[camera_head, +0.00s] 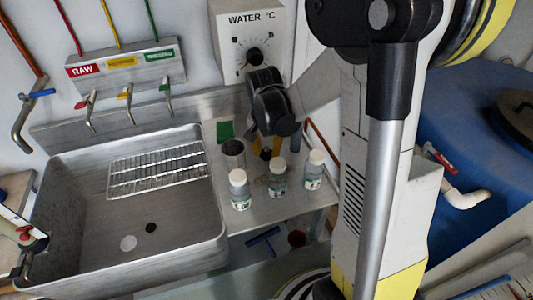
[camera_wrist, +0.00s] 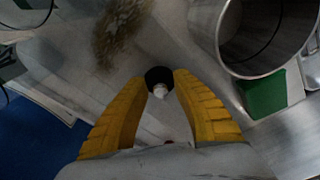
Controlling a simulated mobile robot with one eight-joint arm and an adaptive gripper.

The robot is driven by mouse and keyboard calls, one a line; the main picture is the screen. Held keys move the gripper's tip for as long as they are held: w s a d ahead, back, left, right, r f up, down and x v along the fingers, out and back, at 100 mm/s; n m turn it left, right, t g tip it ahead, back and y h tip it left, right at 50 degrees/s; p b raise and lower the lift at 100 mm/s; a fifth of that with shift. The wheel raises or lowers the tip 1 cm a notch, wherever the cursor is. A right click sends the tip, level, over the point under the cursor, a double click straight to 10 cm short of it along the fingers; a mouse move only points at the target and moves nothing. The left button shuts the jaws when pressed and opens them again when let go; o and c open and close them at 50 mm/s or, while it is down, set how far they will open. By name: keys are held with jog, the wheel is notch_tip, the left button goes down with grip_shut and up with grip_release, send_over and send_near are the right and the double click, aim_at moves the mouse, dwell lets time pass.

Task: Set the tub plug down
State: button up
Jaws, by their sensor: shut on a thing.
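My gripper (camera_head: 267,147) is over the metal counter (camera_head: 245,218) right of the sink. In the wrist view, its two yellow fingers (camera_wrist: 160,82) are closed on the tub plug (camera_wrist: 158,76), a small black round piece with a pale knob. The plug is at the fingertips, and in the head view it shows as a small dark spot (camera_head: 265,154) partly hidden by the gripper. I cannot tell whether it touches the counter. The sink (camera_head: 75,200) at the left has a dark drain hole (camera_head: 151,227) and a pale disc (camera_head: 128,242) on its floor.
A metal cup (camera_head: 233,154) stands close left of my gripper, beside a green patch (camera_head: 225,131). Three lidded bottles (camera_head: 239,190) (camera_head: 278,178) (camera_head: 314,170) stand along the counter's front. A wire rack (camera_head: 157,171) spans the sink's back.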

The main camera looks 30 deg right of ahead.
aim_at(266, 157)
jog(key=shift+r, duration=0.1)
jog(key=o, duration=1)
jog(key=shift+f, duration=0.2)
notch_tip(266, 157, up, 12)
jog(key=p, duration=0.5)
jog(key=s+a+r+n+t, duration=0.6)
jog(key=s+a+r+n, duration=0.2)
jog(key=s, duration=0.5)
jog(key=shift+a+r+n+y, duration=0.25)
jog(key=shift+a+n+y, duration=0.2)
jog(key=shift+a, duration=0.6)
